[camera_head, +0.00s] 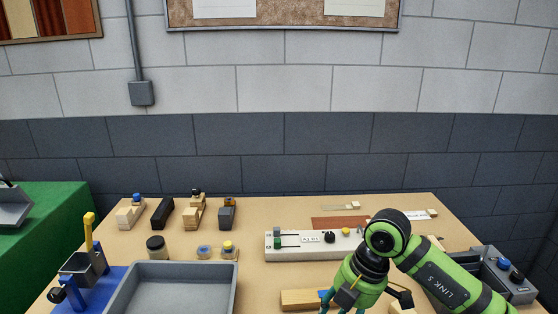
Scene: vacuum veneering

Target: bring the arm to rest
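My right arm (440,275), green and black, comes in from the lower right and bends at a round joint over the bench. My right gripper (360,298) hangs at the bottom edge, in front of the white control panel. Its fingertips are cut off by the frame, so I cannot see whether it is open or shut, or whether it holds anything. A wooden block (300,299) lies just left of it, partly hidden. My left arm and gripper are not in view.
The bench (270,215) carries a grey tray (180,285), a blue-based device (85,275), several small planes (163,212), jars (156,247), a control panel (295,250) and a grey box (505,270) at right.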

